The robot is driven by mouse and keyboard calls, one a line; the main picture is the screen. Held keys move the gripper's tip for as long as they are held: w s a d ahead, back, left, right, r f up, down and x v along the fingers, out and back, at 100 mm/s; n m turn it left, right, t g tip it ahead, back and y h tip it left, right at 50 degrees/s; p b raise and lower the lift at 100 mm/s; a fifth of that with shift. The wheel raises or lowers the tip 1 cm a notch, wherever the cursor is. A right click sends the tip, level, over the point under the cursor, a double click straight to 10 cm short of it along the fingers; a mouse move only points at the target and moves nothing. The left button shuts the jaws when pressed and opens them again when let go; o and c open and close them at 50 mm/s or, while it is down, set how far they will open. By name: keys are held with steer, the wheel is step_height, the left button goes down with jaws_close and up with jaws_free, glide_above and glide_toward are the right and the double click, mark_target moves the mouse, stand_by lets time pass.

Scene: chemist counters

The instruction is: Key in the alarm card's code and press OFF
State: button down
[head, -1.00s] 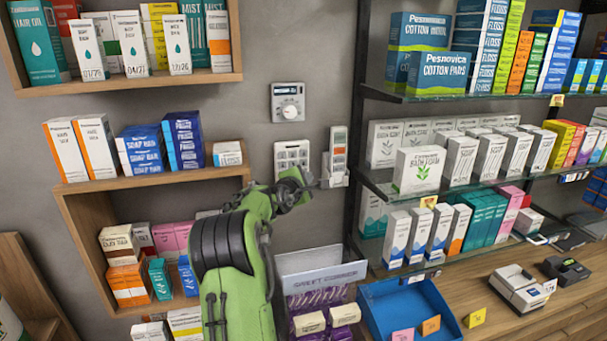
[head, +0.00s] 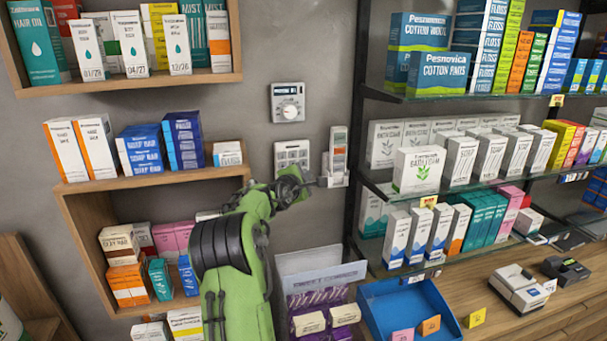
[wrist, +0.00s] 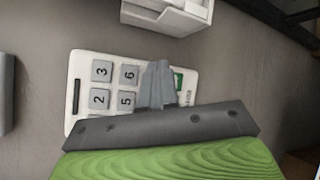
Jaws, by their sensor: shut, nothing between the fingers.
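The white keypad (head: 292,153) with grey keys is on the wall, its lower part hidden behind my arm. In the wrist view the keypad (wrist: 84,120) lies sideways: keys 3, 6, 2 and 5 show, and a green key (wrist: 179,82) shows beside the fingers. My gripper (wrist: 156,68) is shut and empty, its fingertips over the keypad just past 6 and 5, hiding the keys there. I cannot tell whether the tips touch a key. I cannot make out an alarm card or its code.
A white wall holder with a handset-like part (head: 337,158) is just right of the keypad. A dial unit (head: 288,103) is above it. Wooden shelves (head: 150,183) with boxes stand left, glass shelves right. A display box (head: 318,290) and blue tray (head: 405,305) are below.

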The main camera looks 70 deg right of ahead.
stand_by(0.4)
steer(key=shift+s+a+b, duration=0.35)
steer(key=shift+a+b, duration=0.25)
steer(key=shift+b, duration=0.15)
steer(key=s+a+b, duration=0.1)
steer(key=a+b, duration=0.1)
steer(key=a, duration=0.1)
steer(key=s+a+b, duration=0.1)
steer(key=b, duration=0.1)
steer(key=shift+s+a, duration=0.15)
steer(key=shift+s, duration=0.15)
stand_by(2.0)
